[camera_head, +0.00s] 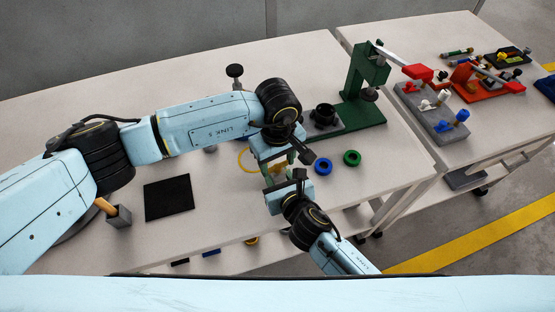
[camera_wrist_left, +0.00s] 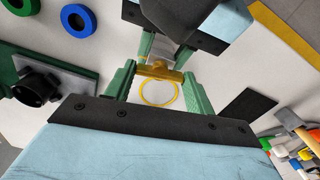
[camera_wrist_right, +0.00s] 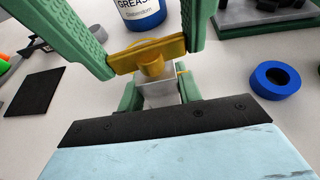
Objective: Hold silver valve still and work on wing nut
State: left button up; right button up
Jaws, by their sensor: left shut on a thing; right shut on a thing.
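My left gripper (camera_head: 275,160) is shut on the yellow wing nut (camera_wrist_left: 160,72), with a finger at each end of it. The wing nut also shows in the right wrist view (camera_wrist_right: 148,57). My right gripper (camera_head: 279,183) is shut on the silver valve (camera_wrist_right: 157,92), whose pale metal body sits between its green fingers. The valve also shows in the left wrist view (camera_wrist_left: 161,51). The wing nut is against the valve's end, and the two grippers face each other above the table. In the head view the grippers mostly hide both parts.
A yellow ring (camera_wrist_left: 143,91) lies on the table (camera_head: 90,235) below the grippers. A blue ring (camera_head: 323,166) and a green ring (camera_head: 352,158) lie nearby. A green press (camera_head: 369,68) stands behind right. A black mat (camera_head: 168,198) lies left; a grease can (camera_wrist_right: 142,14) stands close.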

pick_arm(q)
jog(key=n, duration=1.2)
jog(key=shift+n, duration=0.4)
dwell(0.3)
jog(key=o, duration=1)
jog(key=shift+s+d, duration=0.1)
jog(key=shift+s, duration=0.15)
jog(key=r, duration=0.8)
jog(key=shift+w+a+r, duration=0.1)
jog(key=shift+w+a, duration=0.1)
jog(key=shift+w, duration=0.15)
